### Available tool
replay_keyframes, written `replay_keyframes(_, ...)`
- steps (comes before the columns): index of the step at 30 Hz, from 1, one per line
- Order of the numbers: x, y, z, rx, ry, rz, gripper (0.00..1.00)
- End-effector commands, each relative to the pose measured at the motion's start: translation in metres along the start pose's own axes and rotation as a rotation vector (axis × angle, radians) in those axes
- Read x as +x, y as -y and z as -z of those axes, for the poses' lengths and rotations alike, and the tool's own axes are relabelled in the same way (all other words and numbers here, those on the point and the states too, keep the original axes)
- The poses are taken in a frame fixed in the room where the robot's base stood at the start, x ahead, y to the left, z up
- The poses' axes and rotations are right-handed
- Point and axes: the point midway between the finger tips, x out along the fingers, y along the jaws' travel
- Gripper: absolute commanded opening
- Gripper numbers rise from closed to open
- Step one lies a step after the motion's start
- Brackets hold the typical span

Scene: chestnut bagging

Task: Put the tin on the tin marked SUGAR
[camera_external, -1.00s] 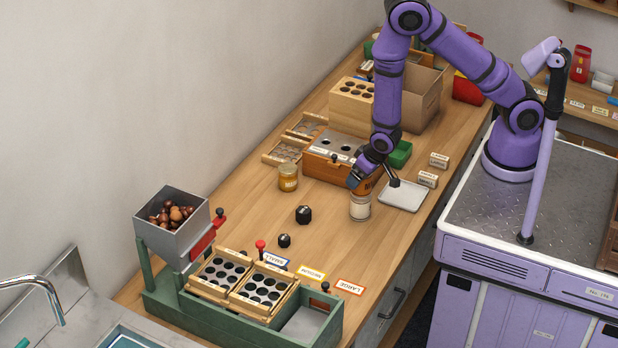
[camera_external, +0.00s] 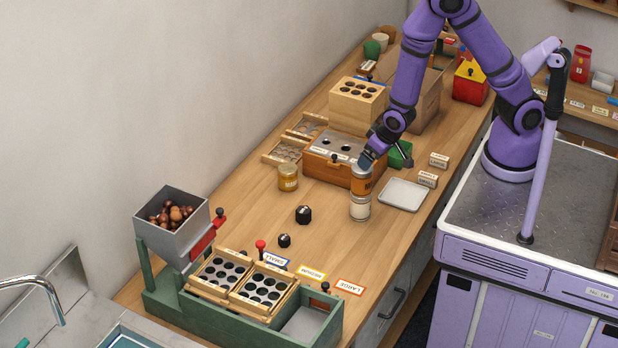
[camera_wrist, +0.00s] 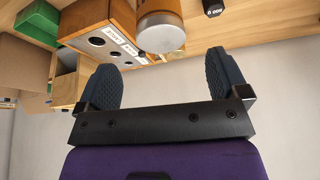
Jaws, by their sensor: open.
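An orange tin with a pale lid (camera_external: 362,182) stands upright on top of a white tin (camera_external: 360,208), and the two look lined up. I cannot read the marking on the white tin. In the wrist view, the orange tin (camera_wrist: 162,12) shows at the top centre, beyond the fingertips. My gripper (camera_external: 368,158) is at the upper back of the orange tin in the external view. In the wrist view, my gripper (camera_wrist: 158,65) has its two dark fingers wide apart with nothing between them.
A wooden box with round holes (camera_external: 333,158) stands close behind the tins. A yellow-labelled jar (camera_external: 288,178) is to the left, and a grey tray (camera_external: 404,195) is to the right. Black knob-like pieces (camera_external: 303,215) lie in front on otherwise clear wood.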

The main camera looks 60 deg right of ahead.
Motion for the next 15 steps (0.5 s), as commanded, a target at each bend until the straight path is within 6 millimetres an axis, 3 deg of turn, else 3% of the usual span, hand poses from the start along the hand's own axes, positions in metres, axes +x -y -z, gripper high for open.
replay_keyframes(7, -0.022, 0.001, 0.0, -0.003, -0.002, 0.0, 0.93)
replay_keyframes(15, -0.03, 0.0, 0.0, -0.001, 0.0, 0.0, 0.93)
